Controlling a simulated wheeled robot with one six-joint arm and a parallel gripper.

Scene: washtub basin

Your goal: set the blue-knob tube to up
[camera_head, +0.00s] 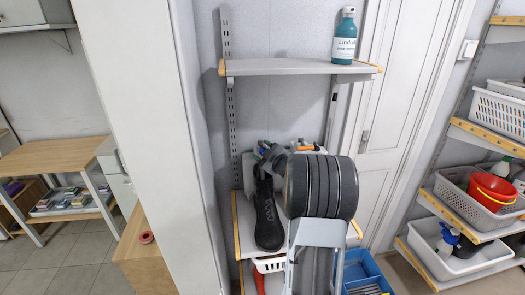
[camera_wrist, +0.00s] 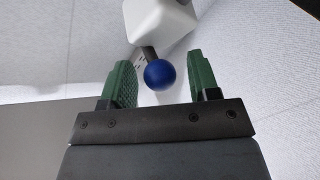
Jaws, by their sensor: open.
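In the wrist view, the blue knob (camera_wrist: 159,74) is a round ball on the end of a short dark tube (camera_wrist: 149,53). The tube comes out of a white block (camera_wrist: 160,18) at the top of the picture. My gripper (camera_wrist: 162,66) is open, with one green finger on each side of the knob. A gap shows between the knob and each finger, so neither finger visibly touches it. How deep the knob sits between the fingers is hard to tell. In the head view, my own arm covers the area around the knob, and I cannot make out the knob there.
A grey shelf (camera_head: 290,68) with a teal bottle (camera_head: 344,38) is above my arm. A lower shelf (camera_head: 245,243) lies behind and below it. A white cabinet side (camera_head: 150,130) stands on the left. A rack with baskets (camera_head: 470,190) stands on the right.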

